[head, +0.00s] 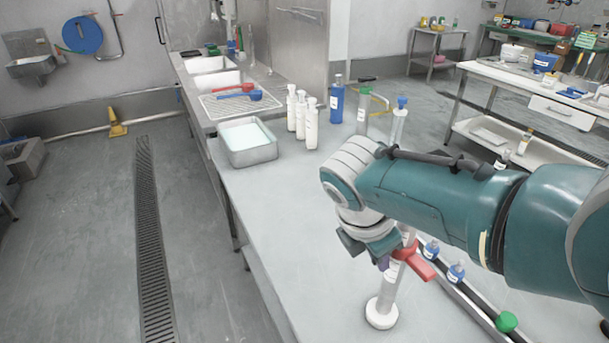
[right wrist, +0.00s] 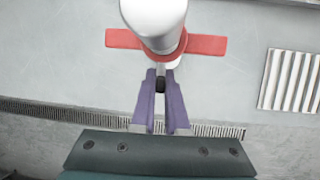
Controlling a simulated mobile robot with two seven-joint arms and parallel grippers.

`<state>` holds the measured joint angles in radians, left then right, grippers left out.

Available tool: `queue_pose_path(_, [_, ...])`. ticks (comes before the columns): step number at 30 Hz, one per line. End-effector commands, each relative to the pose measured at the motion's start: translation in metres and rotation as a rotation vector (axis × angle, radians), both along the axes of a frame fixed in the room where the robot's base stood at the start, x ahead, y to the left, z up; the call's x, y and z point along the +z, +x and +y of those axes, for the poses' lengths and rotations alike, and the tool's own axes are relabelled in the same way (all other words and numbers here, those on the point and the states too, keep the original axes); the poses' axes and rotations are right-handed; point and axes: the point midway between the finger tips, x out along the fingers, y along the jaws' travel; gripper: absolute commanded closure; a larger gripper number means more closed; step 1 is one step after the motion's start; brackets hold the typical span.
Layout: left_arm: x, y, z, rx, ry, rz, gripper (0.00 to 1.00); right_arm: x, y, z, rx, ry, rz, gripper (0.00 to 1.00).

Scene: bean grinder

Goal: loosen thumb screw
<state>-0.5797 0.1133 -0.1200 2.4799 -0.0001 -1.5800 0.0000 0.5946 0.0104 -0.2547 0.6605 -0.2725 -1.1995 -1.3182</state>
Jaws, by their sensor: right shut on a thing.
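A white upright post (head: 390,290) with a round foot stands on the steel table at the lower middle of the head view. A red cross piece (head: 421,268) is around it; it also shows in the right wrist view (right wrist: 208,46) behind the white cylinder (right wrist: 153,15). My right gripper (head: 384,264) is beside the post, below my arm. In the right wrist view its purple fingers (right wrist: 160,78) are closed on a small black thumb screw (right wrist: 160,85) by the red piece. My arm hides the post's top in the head view. My left gripper is not in view.
Several white bottles (head: 301,115), a blue bottle (head: 336,104) and a metal tray (head: 247,142) stand farther back on the table (head: 270,205). Small blue-capped bottles (head: 456,272) and a green knob (head: 507,321) are right of the post. The table left of the post is clear.

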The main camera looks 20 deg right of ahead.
Motion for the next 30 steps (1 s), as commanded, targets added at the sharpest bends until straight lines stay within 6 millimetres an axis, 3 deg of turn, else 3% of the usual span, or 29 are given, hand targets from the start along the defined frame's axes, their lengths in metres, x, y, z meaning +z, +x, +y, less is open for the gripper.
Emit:
queue_pose_path(9, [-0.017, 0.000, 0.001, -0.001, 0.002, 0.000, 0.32, -0.002, 0.000, 0.000, 0.000, -0.008, 0.105, 1.00])
queue_pose_path(26, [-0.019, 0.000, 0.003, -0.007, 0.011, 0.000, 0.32, 0.000, 0.000, 0.000, 0.000, -0.009, 0.125, 1.00])
queue_pose_path(27, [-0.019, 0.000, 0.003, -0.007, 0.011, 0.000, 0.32, 0.000, 0.000, 0.000, 0.000, -0.009, 0.125, 0.84])
queue_pose_path(30, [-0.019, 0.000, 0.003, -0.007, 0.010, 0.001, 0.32, 0.000, 0.000, 0.000, 0.000, -0.009, 0.125, 0.73])
